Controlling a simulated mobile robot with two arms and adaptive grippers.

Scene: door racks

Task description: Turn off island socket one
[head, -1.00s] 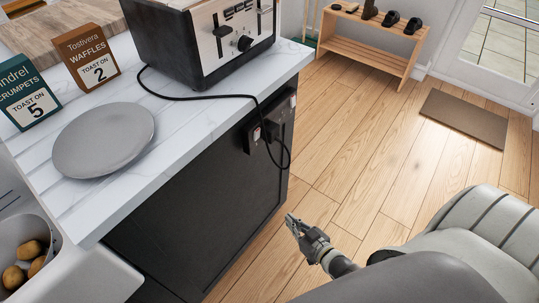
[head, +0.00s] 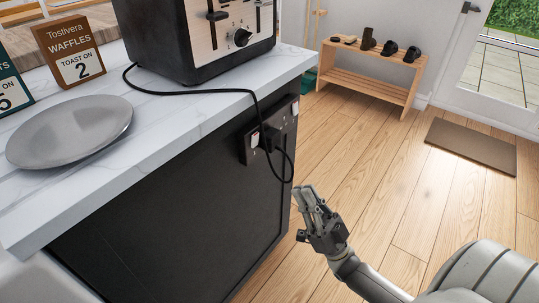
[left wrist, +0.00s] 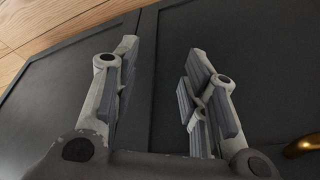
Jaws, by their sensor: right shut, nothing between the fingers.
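The island's double socket (head: 248,153) is a dark plate on the end of the dark cabinet, just below the worktop. It has a pale rocker switch (head: 255,139) at its near end and another (head: 294,108) at its far end. A black plug (head: 271,139) sits in it, with a cable up to the toaster (head: 215,45). Switch positions are too small to tell. My right gripper (head: 312,192) is shut and empty, to the right of and below the socket, apart from it. My left gripper (left wrist: 165,60) is open and empty before dark cabinet fronts.
The white marble worktop (head: 170,118) overhangs the cabinet and holds a grey plate (head: 70,130) and a brown waffles sign (head: 68,55). The wooden floor (head: 380,200) right of the island is clear. A shoe bench (head: 370,62) and doormat (head: 470,146) lie beyond.

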